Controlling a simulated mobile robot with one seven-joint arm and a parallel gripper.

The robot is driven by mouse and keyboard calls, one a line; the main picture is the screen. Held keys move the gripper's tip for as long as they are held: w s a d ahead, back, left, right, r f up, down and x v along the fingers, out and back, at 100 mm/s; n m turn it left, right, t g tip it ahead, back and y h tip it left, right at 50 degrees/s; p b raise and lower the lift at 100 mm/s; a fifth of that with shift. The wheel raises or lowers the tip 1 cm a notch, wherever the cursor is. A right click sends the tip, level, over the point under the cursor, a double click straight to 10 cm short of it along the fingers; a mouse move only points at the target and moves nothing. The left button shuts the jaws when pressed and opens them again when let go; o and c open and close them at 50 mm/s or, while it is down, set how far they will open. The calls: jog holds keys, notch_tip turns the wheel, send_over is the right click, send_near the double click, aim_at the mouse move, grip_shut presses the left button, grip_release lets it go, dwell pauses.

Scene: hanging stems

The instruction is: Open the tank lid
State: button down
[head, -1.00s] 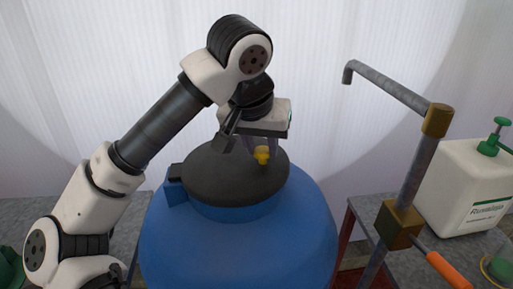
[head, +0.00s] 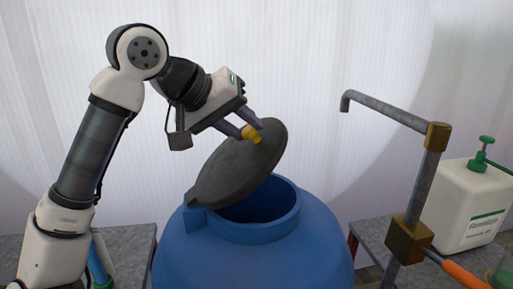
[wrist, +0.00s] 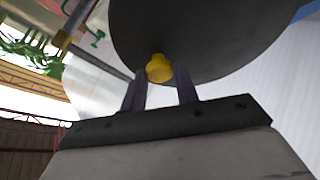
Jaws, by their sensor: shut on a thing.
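The blue tank (head: 250,250) stands in the middle of the head view with its round mouth showing. Its dark grey lid (head: 235,170) is tilted up steeply, joined at a hinge on the left of the rim. My gripper (head: 252,130) is shut on the yellow knob (head: 251,134) near the lid's raised edge. In the wrist view the knob (wrist: 159,68) sits between the fingertips of my gripper (wrist: 160,75), against the lid (wrist: 200,35). The tank's inside is dark.
A grey pipe with a brass valve (head: 408,238) and an orange handle (head: 464,275) stands right of the tank. A white jug with a green pump (head: 468,205) stands on the right bench.

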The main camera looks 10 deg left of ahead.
jog(key=s+a+r+n+t+h+b, duration=0.1)
jog(key=s+a+t+h+b, duration=0.1)
jog(key=a, duration=0.5)
jog(key=s+a+r+n+t+h+b, duration=0.1)
jog(key=s+a+t+h+b, duration=0.2)
jog(key=a+h+b, duration=0.2)
jog(key=shift+s+a+r+n, duration=0.3)
jog(key=shift+s+a+r, duration=0.1)
jog(key=shift+a, duration=0.55)
jog(key=c, duration=1.1)
grip_release()
jog(key=b+v, duration=0.2)
jog(key=v, duration=1.1)
jog(key=shift+s+a+f, duration=0.2)
jog(key=shift+s+a, duration=0.05)
jog(key=shift+s, duration=0.05)
